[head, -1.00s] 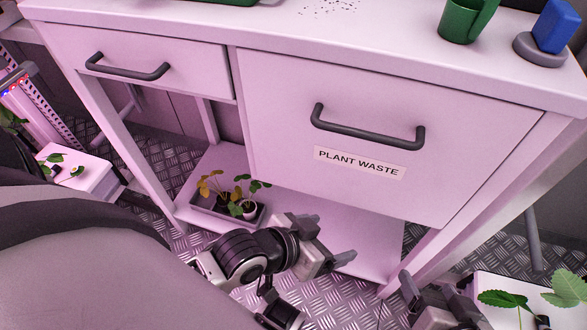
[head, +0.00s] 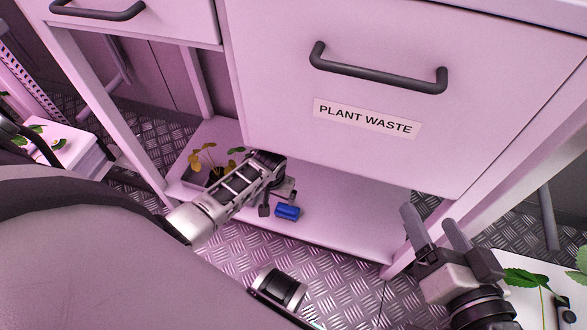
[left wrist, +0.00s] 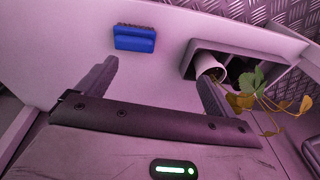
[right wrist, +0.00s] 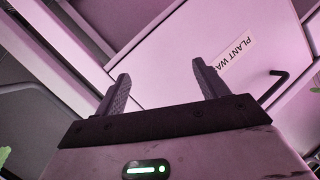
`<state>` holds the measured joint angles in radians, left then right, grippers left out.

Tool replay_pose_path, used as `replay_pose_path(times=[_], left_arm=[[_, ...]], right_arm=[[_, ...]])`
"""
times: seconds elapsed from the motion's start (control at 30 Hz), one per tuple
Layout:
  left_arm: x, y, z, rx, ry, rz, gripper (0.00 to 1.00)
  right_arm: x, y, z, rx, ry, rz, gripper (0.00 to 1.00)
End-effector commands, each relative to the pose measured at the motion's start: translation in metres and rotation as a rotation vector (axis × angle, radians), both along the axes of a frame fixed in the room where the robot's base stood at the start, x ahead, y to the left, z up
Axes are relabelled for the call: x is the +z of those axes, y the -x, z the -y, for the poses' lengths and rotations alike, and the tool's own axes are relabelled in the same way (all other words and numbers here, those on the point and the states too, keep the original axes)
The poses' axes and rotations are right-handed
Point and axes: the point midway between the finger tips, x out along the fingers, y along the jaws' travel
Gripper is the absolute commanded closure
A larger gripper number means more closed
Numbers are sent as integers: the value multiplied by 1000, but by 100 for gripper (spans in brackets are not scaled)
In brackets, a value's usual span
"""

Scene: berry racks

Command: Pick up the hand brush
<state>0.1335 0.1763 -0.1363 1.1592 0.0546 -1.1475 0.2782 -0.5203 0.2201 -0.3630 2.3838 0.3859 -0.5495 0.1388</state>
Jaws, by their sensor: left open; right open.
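The hand brush (head: 288,212) is a small blue block lying on the white lower shelf, under the plant waste drawer. In the left wrist view the brush (left wrist: 134,40) shows dark bristles along one long edge. My left gripper (head: 277,201) reaches in over the shelf close beside the brush. In the left wrist view its open fingers (left wrist: 155,75) are empty, and the brush lies beyond the fingertips, nearer the left finger, apart from both. My right gripper (head: 432,220) is open and empty in front of the cabinet's right leg; its fingers also show in the right wrist view (right wrist: 160,82).
A grey tray (left wrist: 275,57) with a potted plant stands on the shelf beside my left gripper. The plant waste drawer (head: 260,110) hangs above the shelf. A white surface with leaves (head: 535,268) is at lower right. The shelf right of the brush is clear.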

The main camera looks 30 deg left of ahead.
Motion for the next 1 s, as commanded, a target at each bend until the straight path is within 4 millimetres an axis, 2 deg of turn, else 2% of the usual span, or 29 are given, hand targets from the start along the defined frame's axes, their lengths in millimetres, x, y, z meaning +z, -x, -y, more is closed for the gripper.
replay_pose_path(times=[0.03,0.2,0.57,0.8,1.0], left_arm=[[-17,-9,7,25,40,-37,7],[-31,-17,23,62,121,-124,7],[-71,-18,26,64,131,-135,7],[-97,-19,26,64,130,-134,7],[-102,-19,25,64,130,-134,7]], right_arm=[[-10,1,5,-15,19,39,27],[-5,2,14,-46,61,127,27],[2,1,9,-44,-83,161,27],[38,-18,15,-61,-30,467,27],[53,-21,17,-69,-5,571,27]])
